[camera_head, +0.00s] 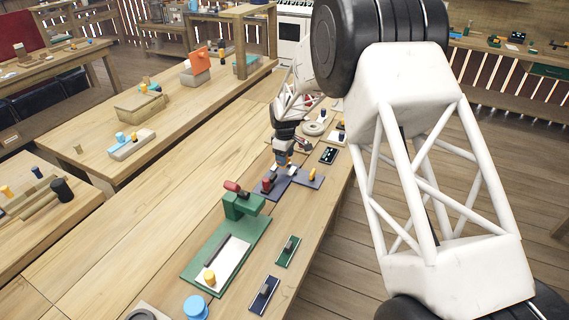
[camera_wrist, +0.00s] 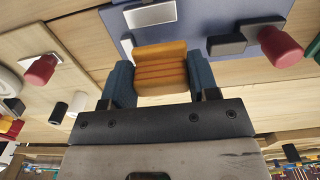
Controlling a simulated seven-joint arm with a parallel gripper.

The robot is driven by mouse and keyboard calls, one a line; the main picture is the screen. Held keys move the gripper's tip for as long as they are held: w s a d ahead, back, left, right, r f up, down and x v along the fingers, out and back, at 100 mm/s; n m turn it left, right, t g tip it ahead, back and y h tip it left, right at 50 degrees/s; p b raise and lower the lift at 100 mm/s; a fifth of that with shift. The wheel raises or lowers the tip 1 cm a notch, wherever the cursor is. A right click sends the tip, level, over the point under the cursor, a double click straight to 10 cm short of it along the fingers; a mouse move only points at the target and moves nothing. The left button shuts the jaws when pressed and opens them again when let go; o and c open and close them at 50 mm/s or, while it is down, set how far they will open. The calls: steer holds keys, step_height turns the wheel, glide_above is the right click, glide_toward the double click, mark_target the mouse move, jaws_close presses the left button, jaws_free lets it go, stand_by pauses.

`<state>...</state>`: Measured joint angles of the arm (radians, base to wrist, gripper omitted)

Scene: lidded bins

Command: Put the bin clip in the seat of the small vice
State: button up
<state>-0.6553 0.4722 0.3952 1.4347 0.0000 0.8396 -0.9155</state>
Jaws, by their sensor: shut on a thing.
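My gripper (camera_wrist: 160,80) is shut on an orange ribbed block, which I take to be the bin clip (camera_wrist: 161,66), held between two blue fingers in the wrist view. In the head view my gripper (camera_head: 283,160) is small and hangs over the blue plate; the clip is hard to make out there. The blue plate (camera_wrist: 205,14) carries a dark block with a red knob (camera_wrist: 280,47), which looks like the small vice; in the head view it is the vice (camera_head: 268,183). A pale metal rectangle (camera_wrist: 150,14) lies on the plate. I cannot tell whether the clip touches the plate.
A green stand (camera_head: 240,206) with a red handle and white plate is nearer on the bench. Small green (camera_head: 288,250) and blue (camera_head: 264,294) plates lie along the right edge. A board with a red knob (camera_wrist: 40,70) is at left in the wrist view. Bare bench lies left.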

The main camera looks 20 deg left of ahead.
steer(key=shift+w+a, duration=0.1)
steer(key=shift+w, duration=0.05)
steer(key=shift+f, duration=1.7)
steer(key=shift+f, duration=0.1)
steer(key=o, duration=1)
step_height(320, 180, up, 12)
steer(key=shift+r, duration=0.1)
